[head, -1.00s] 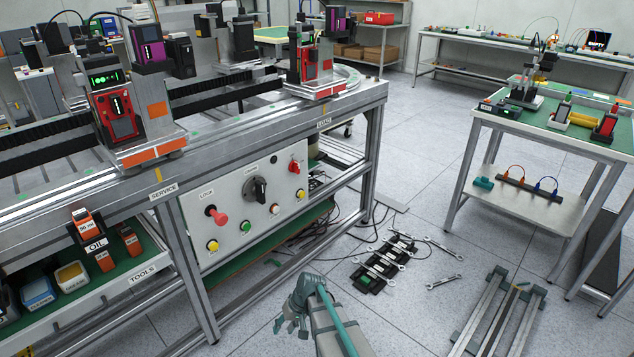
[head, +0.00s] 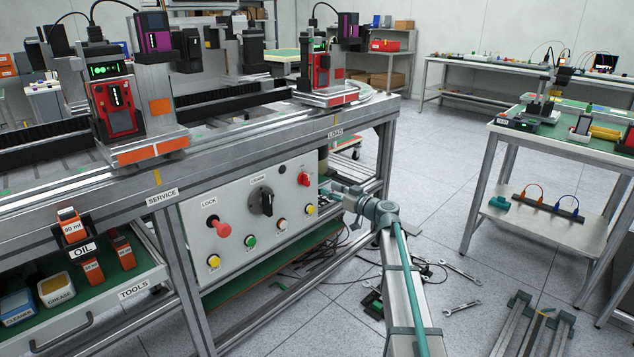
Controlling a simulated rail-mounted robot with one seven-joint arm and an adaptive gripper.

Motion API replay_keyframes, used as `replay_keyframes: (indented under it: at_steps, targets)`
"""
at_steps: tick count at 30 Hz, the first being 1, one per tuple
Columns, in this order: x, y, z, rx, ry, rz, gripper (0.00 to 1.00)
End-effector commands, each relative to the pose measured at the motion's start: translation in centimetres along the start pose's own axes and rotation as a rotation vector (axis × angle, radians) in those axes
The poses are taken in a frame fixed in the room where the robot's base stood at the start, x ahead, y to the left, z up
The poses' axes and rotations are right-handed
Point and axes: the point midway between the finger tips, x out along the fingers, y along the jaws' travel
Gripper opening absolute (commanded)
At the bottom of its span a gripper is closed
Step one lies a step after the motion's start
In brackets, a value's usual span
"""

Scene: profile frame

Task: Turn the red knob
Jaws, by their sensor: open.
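The white control panel (head: 243,240) is fixed under the metal bench frame. A small red knob (head: 304,179) is at its upper right. A larger red mushroom-shaped control (head: 221,228) sticks out at the left, by the word LOCK. A black rotary knob (head: 262,201) is between them. My gripper (head: 334,193) is at the panel's right edge, to the right of the small red knob, with a visible gap between them. It points left toward the panel. Its fingers are small and partly blend with the frame behind, and I see nothing held in them.
Yellow, green and white buttons (head: 250,241) line the panel's lower part. A metal post (head: 386,155) of the bench stands behind my wrist. Wrenches (head: 462,307) and cables lie on the floor. A side table (head: 560,143) stands at the right, with open floor between.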

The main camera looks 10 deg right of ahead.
Motion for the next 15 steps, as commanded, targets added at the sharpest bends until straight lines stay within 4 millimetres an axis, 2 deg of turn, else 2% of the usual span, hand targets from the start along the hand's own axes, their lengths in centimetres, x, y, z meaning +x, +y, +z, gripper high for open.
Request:
replay_keyframes:
  at_steps: [5, 15]
  targets:
    - [1.0, 0.1, 0.1, -0.033, -0.002, -0.001, 0.41]
    - [6.5, 0.1, 0.2, -0.030, -0.003, -0.003, 0.41]
